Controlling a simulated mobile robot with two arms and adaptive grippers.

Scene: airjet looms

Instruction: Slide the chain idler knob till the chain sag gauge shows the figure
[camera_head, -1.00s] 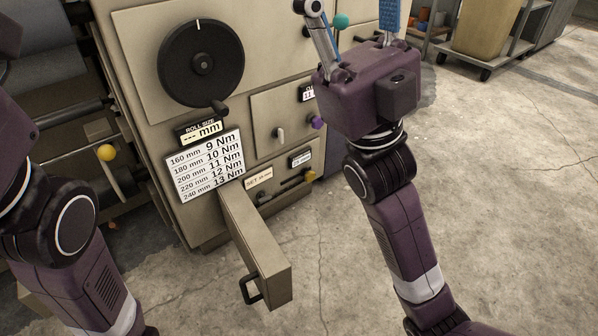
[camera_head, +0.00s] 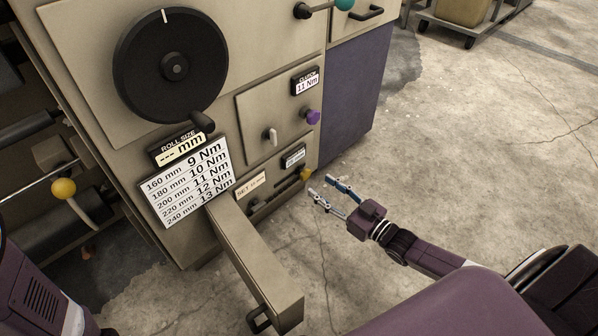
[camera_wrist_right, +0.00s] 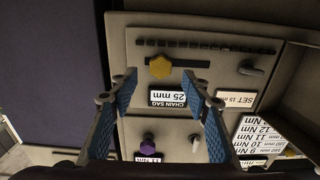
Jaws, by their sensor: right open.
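The yellow chain idler knob (camera_head: 307,173) sits at the right end of a dark slot low on the machine's front; in the right wrist view the yellow knob (camera_wrist_right: 160,67) is ahead, between and beyond the fingertips. The chain sag gauge (camera_head: 293,156) is just above the slot; in the right wrist view the gauge (camera_wrist_right: 167,98) appears to read 25 mm. The SET label (camera_head: 250,186) is beside it and seems to say 15 mm in the right wrist view (camera_wrist_right: 236,100). My right gripper (camera_head: 321,187) is open and empty, just right of the knob, apart from it. My left gripper is out of view.
An open drawer (camera_head: 255,265) with a black handle juts out left of the knob. A purple clutch knob (camera_head: 313,116) and grey lever (camera_head: 270,136) are above. A torque chart (camera_head: 190,184) and large black wheel (camera_head: 170,66) are left.

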